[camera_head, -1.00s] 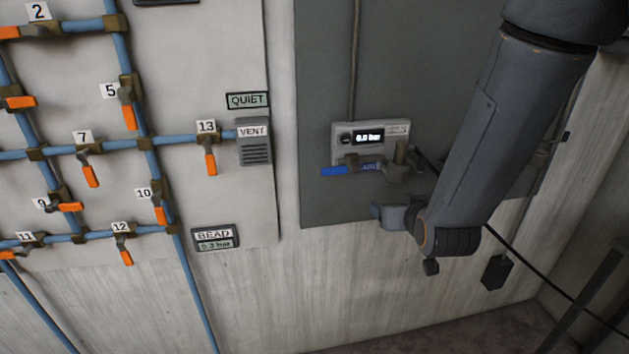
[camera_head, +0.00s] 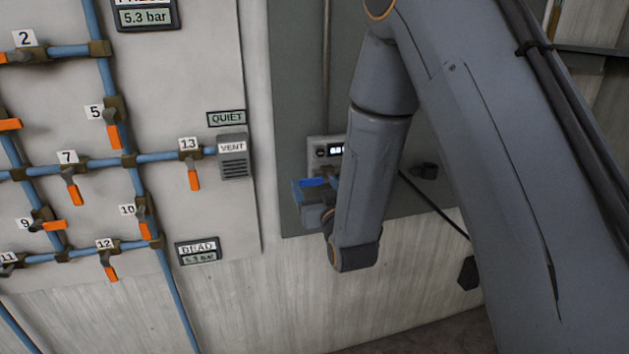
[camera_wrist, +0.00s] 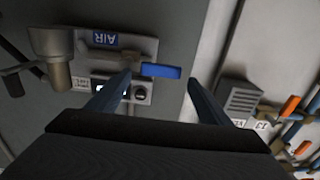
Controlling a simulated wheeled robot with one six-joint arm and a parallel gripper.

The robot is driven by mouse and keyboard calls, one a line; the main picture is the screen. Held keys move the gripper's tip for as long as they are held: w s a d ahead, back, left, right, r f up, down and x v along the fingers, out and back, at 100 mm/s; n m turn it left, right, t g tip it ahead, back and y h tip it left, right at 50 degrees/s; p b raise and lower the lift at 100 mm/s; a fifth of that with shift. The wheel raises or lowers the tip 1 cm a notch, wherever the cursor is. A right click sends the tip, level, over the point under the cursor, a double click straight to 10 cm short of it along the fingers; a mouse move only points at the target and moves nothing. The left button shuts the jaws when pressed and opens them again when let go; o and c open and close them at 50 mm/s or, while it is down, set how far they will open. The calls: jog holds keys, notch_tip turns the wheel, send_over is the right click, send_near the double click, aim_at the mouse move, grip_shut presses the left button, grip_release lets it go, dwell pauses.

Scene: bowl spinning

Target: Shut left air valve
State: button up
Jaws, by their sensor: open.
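The air valve's blue lever (camera_head: 313,183) sticks out to the left from the small grey box on the dark panel. In the wrist view, which shows the box upside down, the blue lever (camera_wrist: 161,71) lies crosswise between my fingertips, beside the AIR label (camera_wrist: 105,38). My gripper (camera_wrist: 157,82) is open, with one finger on each side of the lever's blue end. I cannot tell whether either finger touches it. In the head view my gripper (camera_head: 306,194) is at the lever, and my arm hides the right part of the box.
The box's display (camera_head: 337,150) is partly covered. A grey VENT unit (camera_head: 233,160) and the board of blue pipes with orange-handled valves, such as valve 13 (camera_head: 194,180), stand to the left.

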jog(key=shift+w+a, duration=0.25)
jog(key=shift+w, duration=0.45)
